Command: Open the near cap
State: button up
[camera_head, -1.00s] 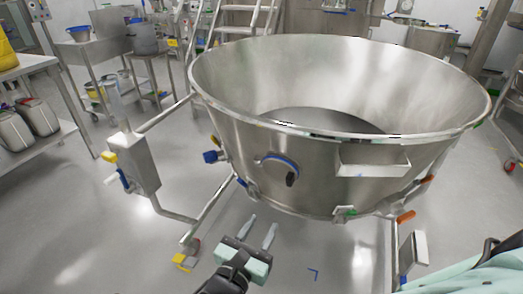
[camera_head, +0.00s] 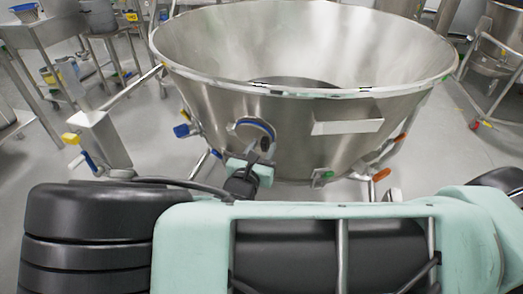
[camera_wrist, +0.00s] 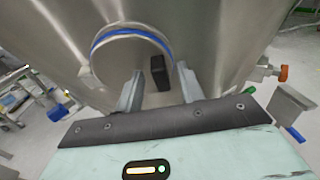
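The near cap is a round steel cover with a blue ring (camera_head: 252,124) on the front wall of the large steel bowl (camera_head: 215,108). Its black handle (camera_head: 265,144) stands out from its lower right part. In the wrist view the cap (camera_wrist: 118,58) fills the upper middle, and the black handle (camera_wrist: 160,74) shows upright. My gripper (camera_wrist: 160,80) is open, with one finger on each side of the handle and a visible gap on both sides. In the head view my gripper (camera_head: 250,165) is just below the cap, its fingers mostly hidden.
A steel box with a yellow knob (camera_head: 70,138) and blue handle stands left of the bowl. A blue fitting (camera_head: 181,130) is left of the cap. Orange handles (camera_head: 381,175) and a projecting steel bracket (camera_head: 347,126) are to the right.

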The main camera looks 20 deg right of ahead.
jog(key=shift+c, duration=0.4)
grip_shut()
